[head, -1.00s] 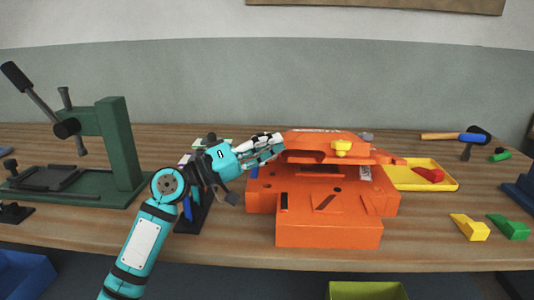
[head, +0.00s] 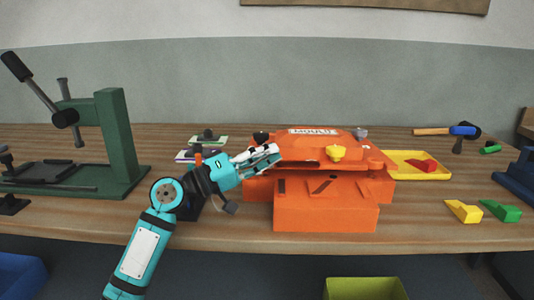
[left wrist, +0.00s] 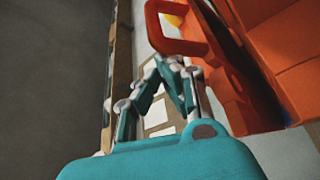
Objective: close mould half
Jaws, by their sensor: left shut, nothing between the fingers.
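The orange mould stands on the bench in the head view. Its upper half (head: 300,143) bears a "MOULD" label and a yellow knob (head: 337,153) at the front. It lies low over the lower half (head: 325,210), with a narrow dark gap along the front; whether the halves touch is unclear. My left gripper (head: 272,154) is shut and empty at the upper half's left front edge. In the left wrist view its fingers (left wrist: 172,66) are close below an orange handle loop (left wrist: 180,46); contact cannot be told. My right gripper is not in view.
A green press (head: 118,140) stands at the left. A yellow tray (head: 440,172) with a red piece (head: 423,166) is right of the mould. Yellow (head: 463,211) and green (head: 501,210) wedges lie front right, a blue-headed hammer (head: 455,131) behind. A green bin (head: 365,289) is below the bench.

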